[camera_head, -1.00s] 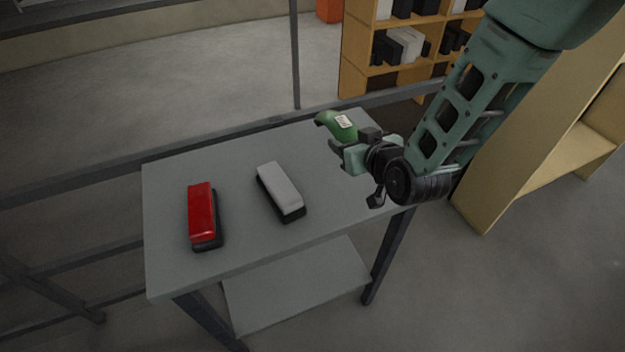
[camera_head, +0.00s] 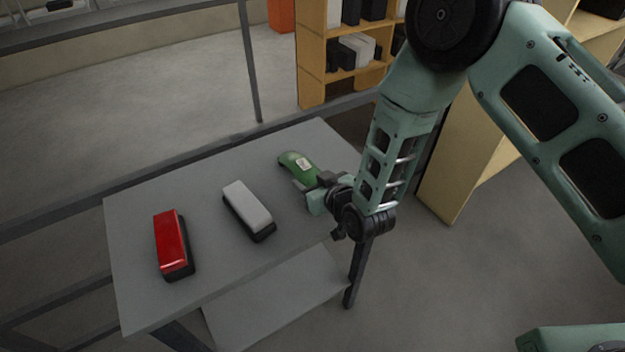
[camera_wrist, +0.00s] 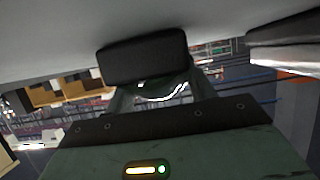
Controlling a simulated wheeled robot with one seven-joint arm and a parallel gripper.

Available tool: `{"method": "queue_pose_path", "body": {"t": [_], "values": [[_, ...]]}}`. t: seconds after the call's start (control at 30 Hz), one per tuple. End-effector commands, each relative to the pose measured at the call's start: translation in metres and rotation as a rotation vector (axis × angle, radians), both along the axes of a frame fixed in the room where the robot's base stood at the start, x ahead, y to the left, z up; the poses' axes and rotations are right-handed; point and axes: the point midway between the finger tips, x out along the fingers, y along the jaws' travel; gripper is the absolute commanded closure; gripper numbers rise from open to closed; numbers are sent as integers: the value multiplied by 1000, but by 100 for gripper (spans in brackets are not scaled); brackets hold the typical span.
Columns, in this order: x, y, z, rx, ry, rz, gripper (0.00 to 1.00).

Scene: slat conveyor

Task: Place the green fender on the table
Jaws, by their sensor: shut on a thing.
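A white block on a black base (camera_head: 247,207) and a red block on a black base (camera_head: 172,244) stand on the table to the left. A metal rail (camera_head: 225,148) runs behind the table. Wooden shelves (camera_head: 311,58) with boxes stand at the back.

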Motion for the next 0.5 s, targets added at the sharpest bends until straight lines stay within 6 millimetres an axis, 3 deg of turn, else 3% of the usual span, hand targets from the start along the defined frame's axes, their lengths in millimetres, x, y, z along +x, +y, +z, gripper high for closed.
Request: {"method": "queue_pose_path", "body": {"t": [0.07, 0.1, 0.17, 0.5], "values": [[0, 0, -2, 1, -2, 0, 78], [0, 0, -3, 0, 0, 0, 43], [0, 0, -2, 0, 0, 0, 26], [0, 0, 0, 0, 0, 0, 24]]}}
